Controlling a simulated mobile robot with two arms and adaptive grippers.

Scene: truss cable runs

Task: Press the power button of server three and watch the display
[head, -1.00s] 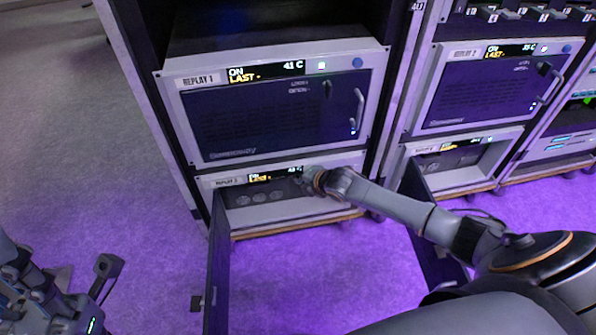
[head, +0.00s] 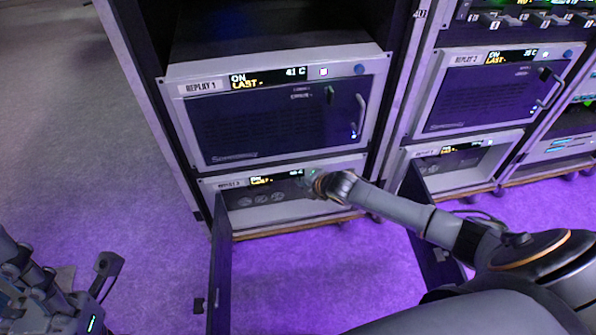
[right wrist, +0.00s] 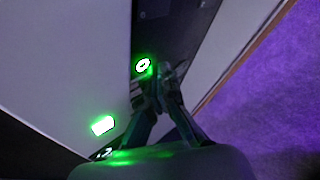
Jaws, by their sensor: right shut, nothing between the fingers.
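Server three looks to be the lower left unit (head: 226,208), whose small label is hard to read. Its display (head: 262,181) is lit with "ON" and a yellow "LAST" line; the temperature figure is too small to read surely. My right gripper (head: 308,181) is at the right end of that display and hides part of the panel. In the right wrist view its shut, empty fingertips (right wrist: 160,72) are right beside a green-lit round power button (right wrist: 143,65). I cannot tell whether they touch it. My left gripper (head: 101,276) is low at the left, far from the servers.
The Replay 1 server (head: 280,117) sits above, with a handle on its closed door. An open door panel (head: 219,265) juts forward at the lower unit's left. Another rack with two servers (head: 490,88) stands to the right.

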